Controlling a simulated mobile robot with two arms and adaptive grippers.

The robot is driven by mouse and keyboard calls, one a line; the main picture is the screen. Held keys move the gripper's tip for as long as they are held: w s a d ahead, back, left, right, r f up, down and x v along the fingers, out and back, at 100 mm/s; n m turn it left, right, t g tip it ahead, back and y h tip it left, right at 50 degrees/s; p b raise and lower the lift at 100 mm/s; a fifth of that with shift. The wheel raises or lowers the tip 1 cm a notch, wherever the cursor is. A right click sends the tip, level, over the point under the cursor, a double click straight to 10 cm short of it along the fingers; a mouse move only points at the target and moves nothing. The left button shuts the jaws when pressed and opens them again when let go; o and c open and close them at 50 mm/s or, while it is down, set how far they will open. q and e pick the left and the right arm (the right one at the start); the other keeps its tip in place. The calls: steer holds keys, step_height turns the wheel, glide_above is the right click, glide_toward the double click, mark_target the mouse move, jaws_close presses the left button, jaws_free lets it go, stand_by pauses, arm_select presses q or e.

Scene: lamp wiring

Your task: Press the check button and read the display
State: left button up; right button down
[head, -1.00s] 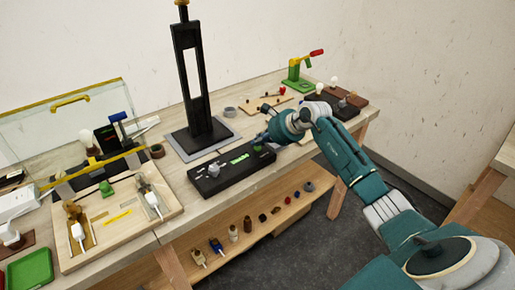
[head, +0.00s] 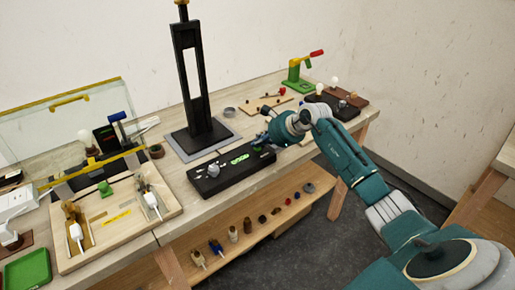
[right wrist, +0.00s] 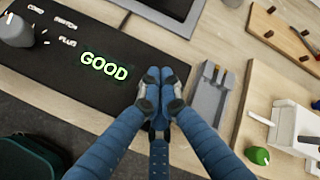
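The black tester box (head: 210,183) lies on the workbench, with a grey round knob or socket (head: 213,170) near its left end. Its display (head: 240,158) is lit green and reads GOOD in the right wrist view (right wrist: 104,66). White labels CORD, SWITCH and PLUG are printed beside the knob. My right gripper (right wrist: 160,80) has its blue fingers together, with nothing seen between them. Its tips (head: 260,146) are at the right end of the box, and the check button is hidden there. I cannot tell whether they touch it. My left gripper is not in view.
A tall black frame (head: 187,85) stands on a grey plate behind the box. A wooden tray (head: 122,240) with lamp parts is at left. A green press (head: 295,75) and a dark block with bulbs are at back right. Several parts lie on the lower shelf (head: 265,232).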

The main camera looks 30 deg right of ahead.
mark_target(258, 149)
steer(key=shift+r+p, duration=0.3)
steer(key=shift+r, duration=0.4)
steer(key=shift+r+p, duration=1.3)
steer(key=shift+r, duration=1.25)
steer(key=shift+a+f, duration=0.1)
